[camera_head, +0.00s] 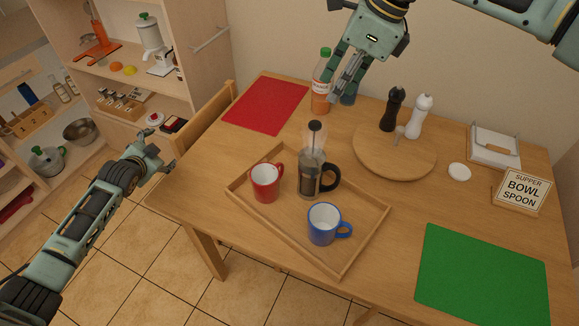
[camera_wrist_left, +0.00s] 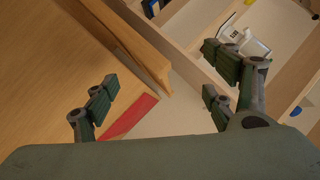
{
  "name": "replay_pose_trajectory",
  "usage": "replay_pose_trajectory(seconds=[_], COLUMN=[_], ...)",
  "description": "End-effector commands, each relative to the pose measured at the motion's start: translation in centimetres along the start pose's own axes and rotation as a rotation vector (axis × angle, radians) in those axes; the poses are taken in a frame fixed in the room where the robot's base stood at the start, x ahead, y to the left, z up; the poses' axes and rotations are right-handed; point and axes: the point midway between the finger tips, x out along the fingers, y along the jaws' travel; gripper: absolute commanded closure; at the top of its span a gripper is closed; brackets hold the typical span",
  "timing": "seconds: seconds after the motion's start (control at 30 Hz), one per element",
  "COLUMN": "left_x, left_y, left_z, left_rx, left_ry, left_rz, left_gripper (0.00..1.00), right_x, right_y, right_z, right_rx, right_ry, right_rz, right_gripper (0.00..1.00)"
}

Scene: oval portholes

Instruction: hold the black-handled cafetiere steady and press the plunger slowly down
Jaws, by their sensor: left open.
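The black-handled cafetiere (camera_head: 309,183) stands upright on the wooden tray (camera_head: 258,242), dark in its lower part, its handle to the right. Its plunger knob (camera_head: 315,126) stands high above the glass. My right gripper (camera_head: 338,94) hangs above and behind the cafetiere, near the bottle, apart from the plunger. Its fingers look parted and hold nothing that I can see. My left gripper (camera_head: 162,160) is open and empty beyond the table's left edge, by the chair, well away from the cafetiere. In the left wrist view its fingers (camera_wrist_left: 160,95) are spread; the cafetiere is out of that view.
A red mug (camera_head: 265,184) and a blue mug (camera_head: 323,225) flank the cafetiere on the tray. A bottle (camera_head: 320,92) stands behind, partly near my right gripper. A round board (camera_head: 390,160) carries two mills. The chair (camera_head: 203,120) is beside my left gripper.

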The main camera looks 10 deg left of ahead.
Motion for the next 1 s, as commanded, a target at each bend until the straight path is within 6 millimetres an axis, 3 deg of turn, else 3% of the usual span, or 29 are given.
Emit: replay_pose_trajectory(seconds=[0.03, 0.2, 0.37, 0.5, 0.73, 0.9, 1.0], left_x=[-0.3, -2.1, -5.5, -9.4, -15.6, -17.8, -17.9], left_y=[1.3, 6.4, 12.2, 17.5, 24.3, 26.5, 27.1], left_z=[-3.0, -11.6, -18.6, -23.3, -27.4, -28.4, -28.8], left_rx=[-0.016, -0.089, -0.164, -0.230, -0.317, -0.347, -0.355], left_ry=[0.055, 0.211, 0.335, 0.416, 0.474, 0.481, 0.482], left_rz=[0.024, 0.134, 0.273, 0.419, 0.628, 0.704, 0.717], left_gripper=[0.23, 0.23, 0.23, 0.23, 0.23, 0.23, 0.23], right_x=[0.0, 0.0, 0.0, 0.0, 0.0, 0.0, 0.0], right_y=[0.0, 0.0, 0.0, 0.0, 0.0, 0.0, 0.0], right_z=[0.0, 0.0, 0.0, 0.0, 0.0, 0.0, 0.0], right_rx=[0.000, 0.000, 0.000, 0.000, 0.000, 0.000, 0.000], right_ry=[0.000, 0.000, 0.000, 0.000, 0.000, 0.000, 0.000], right_rz=[0.000, 0.000, 0.000, 0.000, 0.000, 0.000, 0.000], right_gripper=[0.69, 0.69, 0.69, 0.69, 0.69, 0.69, 0.69])
